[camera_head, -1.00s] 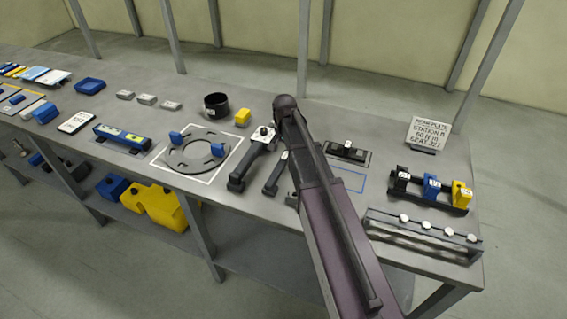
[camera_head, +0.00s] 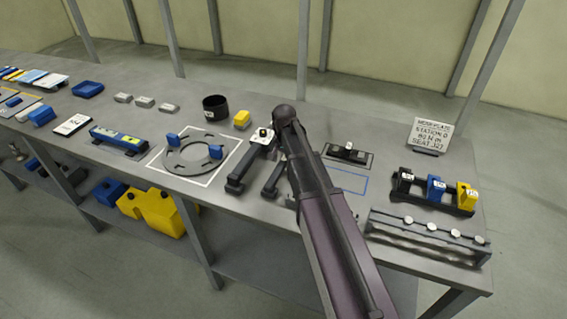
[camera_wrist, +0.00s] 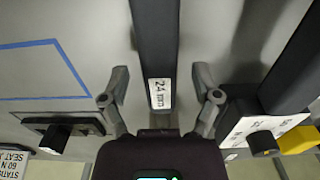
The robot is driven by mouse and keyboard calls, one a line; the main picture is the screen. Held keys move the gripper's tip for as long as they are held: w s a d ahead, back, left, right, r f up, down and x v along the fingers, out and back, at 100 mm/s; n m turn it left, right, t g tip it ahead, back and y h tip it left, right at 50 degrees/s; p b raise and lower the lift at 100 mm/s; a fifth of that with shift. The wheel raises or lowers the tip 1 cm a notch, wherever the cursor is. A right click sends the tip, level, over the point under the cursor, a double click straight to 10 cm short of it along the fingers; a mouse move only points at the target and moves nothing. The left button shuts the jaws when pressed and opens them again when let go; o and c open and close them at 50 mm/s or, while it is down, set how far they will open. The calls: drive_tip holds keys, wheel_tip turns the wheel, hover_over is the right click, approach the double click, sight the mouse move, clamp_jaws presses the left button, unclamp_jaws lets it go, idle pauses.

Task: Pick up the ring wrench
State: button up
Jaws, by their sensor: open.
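The ring wrench appears to be the dark bar (camera_wrist: 155,45) with a white "24 mm" label in the wrist view. It runs from the top edge down between my fingers. Its lower end is hidden behind my gripper's body. In the head view, a dark tool (camera_head: 271,181) lying just left of my arm looks like this wrench, and my arm covers part of it. My gripper (camera_wrist: 160,88) is open, with one finger on each side of the bar and a gap on both sides. Its fingertips are hidden in the head view.
A larger black-handled tool (camera_head: 240,175) with a white head lies close left of the wrench. A dark tray (camera_head: 352,154) and blue outline lie to the right. A ring plate (camera_head: 180,160), a block rack (camera_head: 410,197) and a rail (camera_head: 425,240) stand on the bench.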

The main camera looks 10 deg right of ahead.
sight(284, 159)
clamp_jaws()
drive_tip(key=shift+r, duration=0.2)
idle(0.4)
wheel_tip(284, 159, up, 3)
drive_tip(key=p, duration=0.3)
drive_tip(key=shift+f, duration=0.1)
drive_tip(key=s, duration=0.5)
drive_tip(key=s+a+r+p, duration=0.1)
drive_tip(key=s, duration=0.4)
drive_tip(key=s+a+p, duration=0.1)
drive_tip(key=s, duration=0.4)
drive_tip(key=shift+s+r, duration=0.4)
drive_tip(key=shift+d, duration=0.1)
